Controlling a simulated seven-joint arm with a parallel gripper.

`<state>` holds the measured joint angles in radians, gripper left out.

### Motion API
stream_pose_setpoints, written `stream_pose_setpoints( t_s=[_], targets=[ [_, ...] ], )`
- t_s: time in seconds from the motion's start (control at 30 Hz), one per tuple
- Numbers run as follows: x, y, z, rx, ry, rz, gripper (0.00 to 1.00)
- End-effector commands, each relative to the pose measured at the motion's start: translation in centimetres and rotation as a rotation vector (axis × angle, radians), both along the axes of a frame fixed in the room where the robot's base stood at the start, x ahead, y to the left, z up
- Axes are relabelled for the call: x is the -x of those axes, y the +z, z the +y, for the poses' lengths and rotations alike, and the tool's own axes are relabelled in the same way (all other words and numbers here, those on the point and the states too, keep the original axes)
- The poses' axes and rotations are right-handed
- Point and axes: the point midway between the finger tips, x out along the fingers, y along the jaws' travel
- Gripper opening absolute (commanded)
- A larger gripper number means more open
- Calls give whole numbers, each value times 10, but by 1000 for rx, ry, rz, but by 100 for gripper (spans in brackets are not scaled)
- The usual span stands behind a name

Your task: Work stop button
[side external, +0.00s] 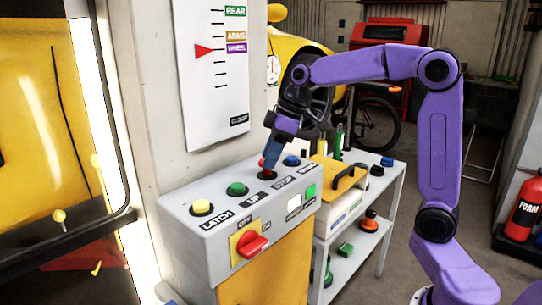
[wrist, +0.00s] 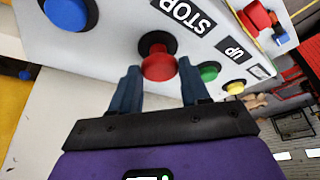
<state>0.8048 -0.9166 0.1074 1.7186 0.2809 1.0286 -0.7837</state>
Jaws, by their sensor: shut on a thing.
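The red stop button (wrist: 158,64) sits on a black collar next to the STOP label in the wrist view. It is on top of the grey control box (side external: 215,228), where the side view shows it (side external: 263,163) partly hidden by my fingers. My gripper (side external: 269,166) points down at it from above. In the wrist view my gripper's two blue fingers (wrist: 160,78) stand on either side of the red cap, shut on it. I cannot tell from the frames whether the button is pressed down.
Near the stop button are a green UP button (side external: 237,188), a yellow LATCH button (side external: 201,207) and a blue button (side external: 291,160). A red rotary switch (side external: 252,244) is on the box front. A shelf cart (side external: 390,205) with tools stands to the right.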

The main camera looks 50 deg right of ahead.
Motion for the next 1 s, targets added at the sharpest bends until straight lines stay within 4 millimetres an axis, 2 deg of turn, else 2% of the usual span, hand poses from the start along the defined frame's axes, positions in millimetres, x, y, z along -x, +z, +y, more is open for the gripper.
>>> stream_pose_setpoints(
  t_s=[0.07, 0.1, 0.17, 0.2, 0.57, 0.77, 1.0],
  targets=[
    [-1, 6, 0, -4, 0, -13, 0],
    [-1, 6, 0, -3, -1, -14, 49],
    [-1, 6, 0, -4, -1, -14, 68],
    [-1, 6, 0, -3, -1, -14, 72],
    [0, 8, -1, -3, 0, -11, 72],
    [8, 35, -9, -3, -3, -15, 72],
    [21, 82, -23, -3, -2, -16, 72]
  ],
)
